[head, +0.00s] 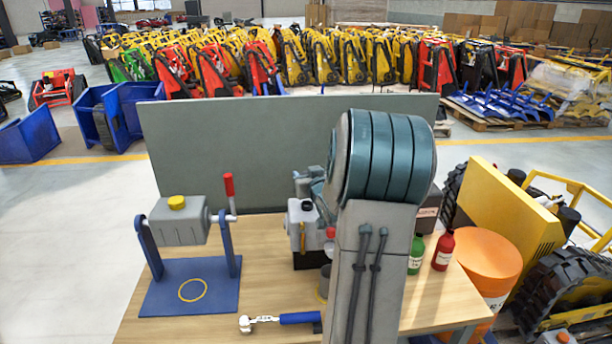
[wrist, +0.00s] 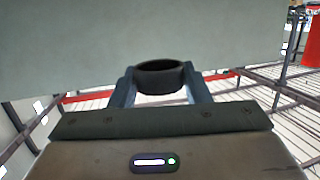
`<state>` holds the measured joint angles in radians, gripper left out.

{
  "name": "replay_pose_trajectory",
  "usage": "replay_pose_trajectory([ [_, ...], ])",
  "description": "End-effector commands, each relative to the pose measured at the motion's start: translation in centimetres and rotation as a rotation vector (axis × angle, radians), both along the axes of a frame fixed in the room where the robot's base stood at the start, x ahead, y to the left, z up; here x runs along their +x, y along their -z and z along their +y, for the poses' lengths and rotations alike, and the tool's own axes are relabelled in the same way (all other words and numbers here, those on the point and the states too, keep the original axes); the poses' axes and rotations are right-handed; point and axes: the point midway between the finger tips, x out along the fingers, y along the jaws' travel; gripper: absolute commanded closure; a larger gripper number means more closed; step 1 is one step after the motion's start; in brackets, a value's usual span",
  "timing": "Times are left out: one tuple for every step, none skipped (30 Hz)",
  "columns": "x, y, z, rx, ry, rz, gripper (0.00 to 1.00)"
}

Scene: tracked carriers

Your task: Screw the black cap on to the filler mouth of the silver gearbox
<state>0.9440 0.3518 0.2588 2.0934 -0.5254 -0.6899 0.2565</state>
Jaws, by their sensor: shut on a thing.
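The silver gearbox (head: 180,226) hangs between the two uprights of a blue stand at the left of the bench in the head view. A yellow round fitting (head: 177,202) sits on its top; I cannot tell whether this is the filler mouth. In the wrist view my gripper (wrist: 160,88) is shut on the black cap (wrist: 160,77), which looks like a dark ring between the two fingers. The cap is clear of any gearbox in that view. My arm hides the gripper and the cap in the head view.
The blue stand (head: 190,300) has a red-handled crank (head: 229,186). A blue-handled tool (head: 300,318) lies at the bench front. A grey unit (head: 303,232) stands mid-bench. Green (head: 416,255) and red (head: 443,250) bottles stand right. A grey panel (head: 240,140) rises behind.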

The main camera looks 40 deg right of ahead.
Motion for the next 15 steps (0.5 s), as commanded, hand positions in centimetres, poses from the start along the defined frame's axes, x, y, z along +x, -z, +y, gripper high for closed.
replay_pose_trajectory([
  [0.0, 0.1, 0.0, 0.0, 0.002, 0.0, 0.78],
  [0.0, 0.1, 0.0, -0.001, 0.003, 0.0, 0.78],
  [0.0, 0.1, 0.0, -0.001, 0.006, 0.0, 0.78],
  [0.0, 0.2, 0.1, -0.001, 0.009, 0.0, 0.78],
  [0.0, 0.2, 0.1, -0.001, 0.012, 0.0, 0.78],
  [0.0, 0.2, 0.1, -0.003, 0.017, 0.0, 0.78],
  [0.0, 0.2, 0.1, -0.003, 0.022, 0.0, 0.78],
  [0.0, 0.2, 0.1, -0.003, 0.027, 0.0, 0.78],
  [0.0, 0.3, 0.1, -0.003, 0.034, 0.001, 0.78],
  [0.0, 0.4, 0.1, -0.002, 0.041, 0.001, 0.78],
  [-0.1, 0.6, 0.1, -0.001, 0.046, 0.001, 0.78],
  [-0.1, 1.1, 0.1, 0.001, 0.046, 0.002, 0.78],
  [-0.1, 1.4, 0.1, 0.001, 0.045, 0.003, 0.78],
  [-0.1, 1.7, 0.1, 0.001, 0.045, 0.003, 0.78],
  [-0.1, 2.2, 0.1, 0.001, 0.045, 0.003, 0.78],
])
